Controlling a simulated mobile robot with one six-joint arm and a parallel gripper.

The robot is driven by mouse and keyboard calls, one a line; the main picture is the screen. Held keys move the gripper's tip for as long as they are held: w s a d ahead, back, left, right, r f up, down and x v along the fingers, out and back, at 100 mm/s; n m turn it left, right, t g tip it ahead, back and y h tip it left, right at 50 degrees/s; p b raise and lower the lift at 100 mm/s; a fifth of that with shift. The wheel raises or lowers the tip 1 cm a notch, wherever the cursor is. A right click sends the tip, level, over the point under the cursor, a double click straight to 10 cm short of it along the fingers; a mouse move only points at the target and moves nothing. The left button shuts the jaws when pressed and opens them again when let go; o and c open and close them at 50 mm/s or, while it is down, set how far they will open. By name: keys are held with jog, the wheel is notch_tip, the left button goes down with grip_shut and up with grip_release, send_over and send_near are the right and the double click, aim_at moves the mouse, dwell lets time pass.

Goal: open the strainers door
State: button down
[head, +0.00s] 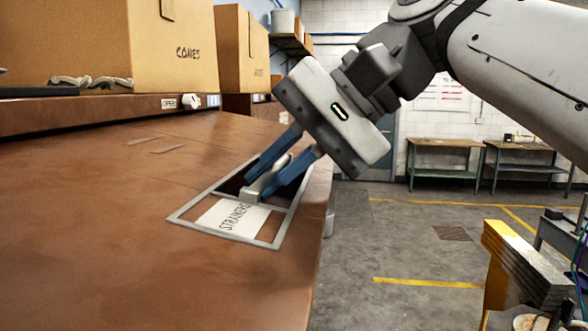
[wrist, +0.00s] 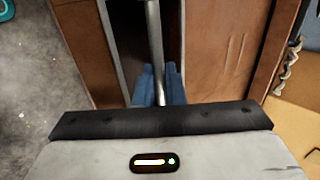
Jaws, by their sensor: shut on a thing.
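The strainers door (head: 268,226) lies in a pale metal frame set in a brown surface, with a white label (head: 233,216) reading "STRAINERS". A pale grey handle (head: 268,181) stands at its far part. My gripper (head: 272,183) reaches down from the upper right, its blue fingers either side of the handle and shut on it. In the wrist view the handle shows as a metal bar (wrist: 154,45) running between the blue fingers. A dark gap (head: 234,182) shows beside the handle inside the frame. The fingers hide part of it, so how far the door stands open is unclear.
Cardboard boxes, one marked "CONES" (head: 175,48), stand on a ledge at the back left. The brown surface (head: 90,230) is clear around the frame. Open grey floor (head: 400,240) lies to the right, with benches (head: 440,155) against the far wall.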

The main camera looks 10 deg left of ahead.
jog(key=c, duration=1.6)
grip_release()
jog(key=shift+d, duration=0.1)
jog(key=v, duration=0.7)
jog(key=shift+w, duration=0.1)
jog(key=shift+d+r, duration=0.3)
